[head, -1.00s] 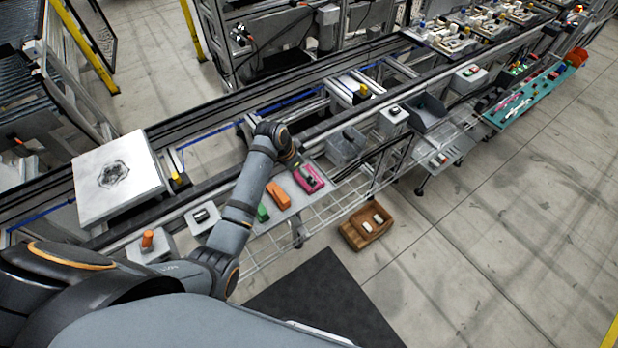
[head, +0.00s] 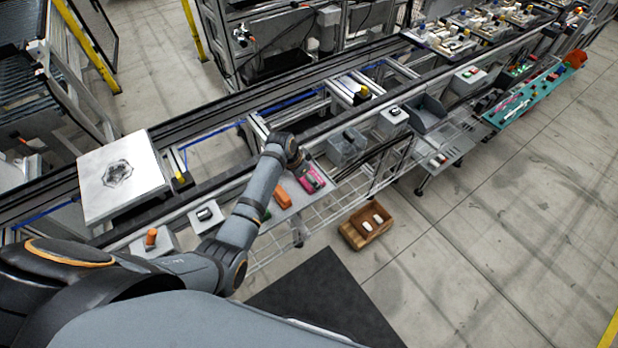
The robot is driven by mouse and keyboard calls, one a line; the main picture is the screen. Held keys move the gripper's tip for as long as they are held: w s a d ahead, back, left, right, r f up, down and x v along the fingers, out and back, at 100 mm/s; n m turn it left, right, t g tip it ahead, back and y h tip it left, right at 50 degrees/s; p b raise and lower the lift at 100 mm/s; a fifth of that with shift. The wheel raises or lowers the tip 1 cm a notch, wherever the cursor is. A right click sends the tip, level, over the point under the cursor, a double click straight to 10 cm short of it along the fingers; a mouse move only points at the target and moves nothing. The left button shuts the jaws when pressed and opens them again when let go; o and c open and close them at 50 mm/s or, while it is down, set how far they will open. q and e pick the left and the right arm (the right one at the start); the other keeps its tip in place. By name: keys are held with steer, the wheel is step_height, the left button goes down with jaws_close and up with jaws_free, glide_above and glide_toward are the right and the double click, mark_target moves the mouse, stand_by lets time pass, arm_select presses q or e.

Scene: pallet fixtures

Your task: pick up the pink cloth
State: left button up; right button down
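The pink cloth (head: 313,182) lies at the right end of a light grey tray (head: 283,212) on the wire shelf, beside the orange item. A small dark or greenish thing shows on its middle, too small to make out. My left arm comes in from the lower left, and its wrist is just above and left of the cloth. My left gripper (head: 304,169) is at the upper edge of the cloth, small and dark. I cannot tell whether it touches the cloth or whether its fingers are open. My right gripper is out of view.
An orange item (head: 282,196) lies on the same tray, left of the cloth. A clear grey bin (head: 345,146) stands just right. The conveyor rail runs behind. A wooden box (head: 352,236) with white items sits on the floor below. Open floor lies to the right.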

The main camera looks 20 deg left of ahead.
arm_select(q)
step_height(320, 180, up, 5)
steer(key=p, duration=0.5)
steer(key=shift+f+p, duration=0.15)
steer(key=shift+p, duration=0.15)
steer(key=s+d+r+p, duration=0.4)
steer(key=s+r+p, duration=0.2)
steer(key=s, duration=0.7)
step_height(320, 180, up, 2)
steer(key=shift+s+r+p, duration=0.15)
steer(key=shift+s+p, duration=0.05)
steer(key=shift+p, duration=0.15)
